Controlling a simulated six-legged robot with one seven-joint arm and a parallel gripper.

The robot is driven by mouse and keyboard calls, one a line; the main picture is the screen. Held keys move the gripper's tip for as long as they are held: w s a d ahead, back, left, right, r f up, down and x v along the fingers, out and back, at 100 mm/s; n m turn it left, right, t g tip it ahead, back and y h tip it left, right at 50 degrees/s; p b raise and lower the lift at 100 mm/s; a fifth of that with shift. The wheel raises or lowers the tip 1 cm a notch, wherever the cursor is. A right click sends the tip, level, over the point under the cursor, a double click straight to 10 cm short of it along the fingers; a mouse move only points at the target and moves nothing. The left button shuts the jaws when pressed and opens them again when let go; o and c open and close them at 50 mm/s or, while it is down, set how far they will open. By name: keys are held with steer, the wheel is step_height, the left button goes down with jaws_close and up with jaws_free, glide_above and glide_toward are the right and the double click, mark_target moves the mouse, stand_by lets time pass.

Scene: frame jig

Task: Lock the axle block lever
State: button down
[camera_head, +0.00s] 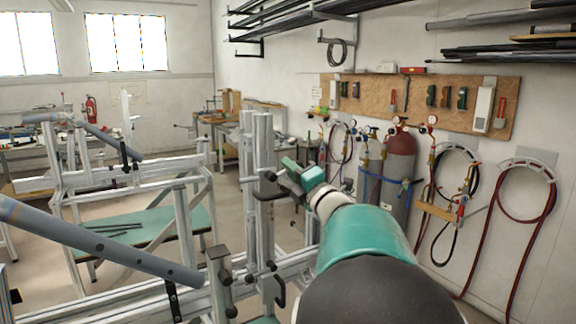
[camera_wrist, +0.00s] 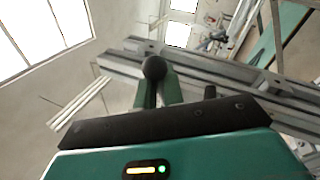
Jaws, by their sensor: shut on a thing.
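My gripper (camera_head: 291,168) reaches out to the upright metal profiles (camera_head: 262,135) of the jig in the middle of the head view. In the wrist view my green fingers (camera_wrist: 157,88) are closed around a black round-ended lever (camera_wrist: 153,68). The knob shows at the fingertips, with the silver profile (camera_wrist: 215,75) right behind it. In the head view a dark block with a bar (camera_head: 266,191) sits on the upright just left of my fingers. The lever is mostly hidden there, and I cannot tell whether it is locked.
A grey-blue tube (camera_head: 100,243) lies across the jig's near left. Black clamp handles (camera_head: 279,291) stick out low on the frame. Gas cylinders (camera_head: 398,170) and coiled hoses (camera_head: 525,195) stand along the right wall. A workbench (camera_head: 225,130) is behind.

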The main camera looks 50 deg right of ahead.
steer(key=m+h, duration=0.1)
steer(key=f+m, duration=0.1)
steer(key=m, duration=0.1)
steer(key=f+m+h, duration=0.1)
steer(key=m, duration=0.1)
steer(key=shift+s+d+h, duration=0.25)
steer(key=shift+d+h, duration=0.05)
steer(key=shift+d, duration=0.1)
steer(key=c, duration=1.6)
jaws_free()
steer(key=shift+d, duration=0.15)
steer(key=shift+o, duration=0.2)
steer(key=shift+w+a+r, duration=0.1)
steer(key=shift+a, duration=0.15)
